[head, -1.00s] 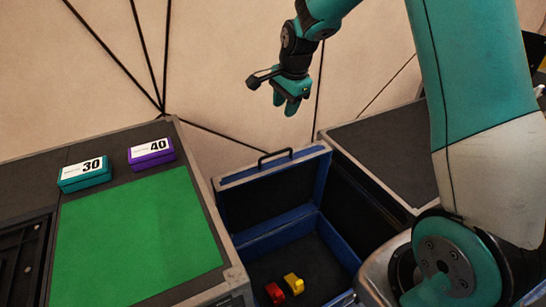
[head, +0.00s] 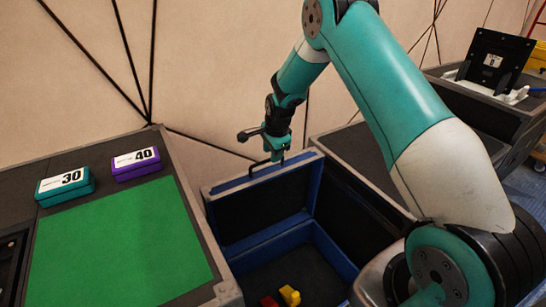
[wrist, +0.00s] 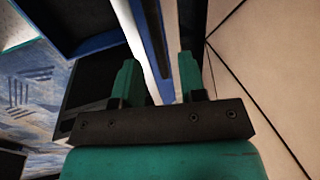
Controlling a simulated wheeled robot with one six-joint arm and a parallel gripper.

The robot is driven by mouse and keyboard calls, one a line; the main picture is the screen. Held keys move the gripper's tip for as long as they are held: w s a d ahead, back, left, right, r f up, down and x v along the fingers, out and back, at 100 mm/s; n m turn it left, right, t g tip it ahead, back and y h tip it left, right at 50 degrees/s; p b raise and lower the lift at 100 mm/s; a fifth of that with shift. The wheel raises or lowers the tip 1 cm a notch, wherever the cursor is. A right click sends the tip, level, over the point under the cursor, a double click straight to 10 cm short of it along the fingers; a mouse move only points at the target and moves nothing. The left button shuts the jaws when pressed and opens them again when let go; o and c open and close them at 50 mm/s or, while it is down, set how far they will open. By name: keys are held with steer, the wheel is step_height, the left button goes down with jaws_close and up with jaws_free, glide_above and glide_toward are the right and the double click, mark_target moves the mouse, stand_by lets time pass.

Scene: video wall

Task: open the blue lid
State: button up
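The blue lid (head: 262,180) of the blue-edged case (head: 268,238) stands raised at the back of the case in the head view, its dark inner side facing me. A black handle (head: 252,168) sits on its top edge. My gripper (head: 277,158) is at that top edge, beside the handle. In the wrist view my gripper (wrist: 158,72) has its two teal fingers apart. The blue and white lid edge (wrist: 148,45) runs between and beyond them. I cannot tell whether either finger touches it.
A red block (head: 268,301) and a yellow block (head: 290,295) lie in the open case. On the left, a teal box marked 30 (head: 65,187) and a purple box marked 40 (head: 136,164) stand behind a green mat (head: 115,245). A dark case (head: 365,150) stands right.

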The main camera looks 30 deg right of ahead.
steer(key=shift+x, duration=1)
jaws_close()
steer(key=shift+d, duration=0.1)
